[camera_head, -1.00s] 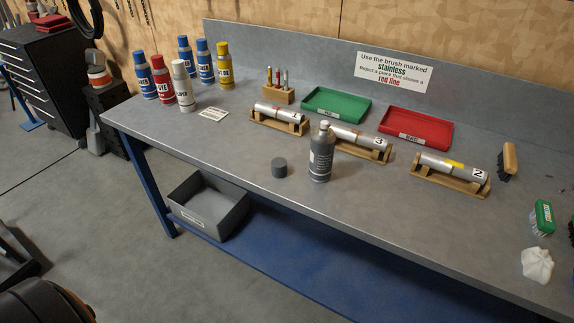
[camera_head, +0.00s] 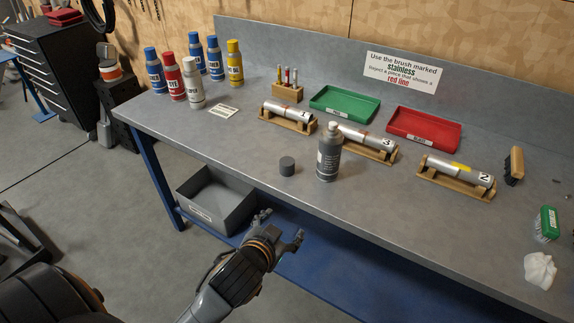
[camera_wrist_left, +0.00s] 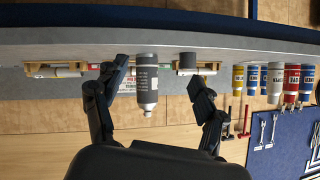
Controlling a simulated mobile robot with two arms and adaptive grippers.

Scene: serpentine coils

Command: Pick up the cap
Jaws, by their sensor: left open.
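The cap (camera_head: 287,166) is a short dark grey cylinder standing on the bench top near its front edge. It also shows in the left wrist view (camera_wrist_left: 187,60), between the fingers and beyond them. A grey spray can (camera_head: 328,158) with a white nozzle stands upright just right of the cap; the left wrist view shows it too (camera_wrist_left: 147,82). My left gripper (camera_head: 282,226) is open and empty, in front of the bench edge and nearer to me than the cap. It touches neither the cap nor the can. My right gripper is not in view.
The grey workbench (camera_head: 230,140) holds wooden cradles with metal tubes behind the can, a green tray (camera_head: 345,117), a red tray (camera_head: 424,139) and several spray cans at the left. A grey bin (camera_head: 216,210) sits on the lower shelf. Bench around the cap's left side is clear.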

